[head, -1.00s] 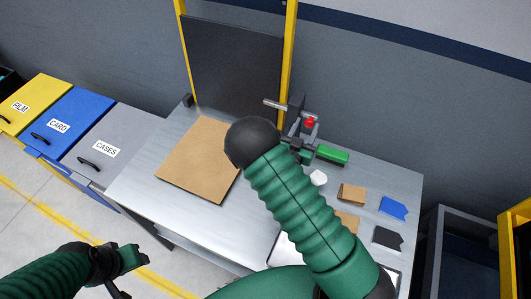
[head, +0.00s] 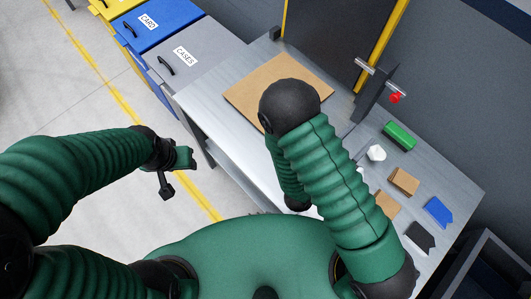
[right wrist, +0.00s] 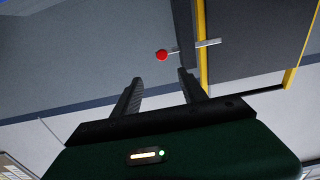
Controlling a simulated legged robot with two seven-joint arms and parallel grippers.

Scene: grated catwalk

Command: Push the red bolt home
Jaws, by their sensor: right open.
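The red bolt knob (head: 395,98) shows at the right of the dark panel, beside a dark upright bracket (head: 372,97). A grey metal bar (head: 365,66) reaches across the yellow post there. The knob (right wrist: 162,55) and bar (right wrist: 208,43) also show in the right wrist view, beyond my right gripper (right wrist: 161,92). That gripper is open and empty, apart from the knob. In the head view my right arm hides most of it. My left gripper (head: 178,162) is over the floor, left of the table and far from the bolt; its jaw state is unclear.
The grey table (head: 200,97) carries a cardboard sheet (head: 245,95), a green block (head: 400,136), a white piece (head: 376,153), brown blocks (head: 404,181), a blue piece (head: 438,212) and a dark piece (head: 420,238). Labelled bins (head: 185,60) stand left; a dark crate (head: 485,265) stands right.

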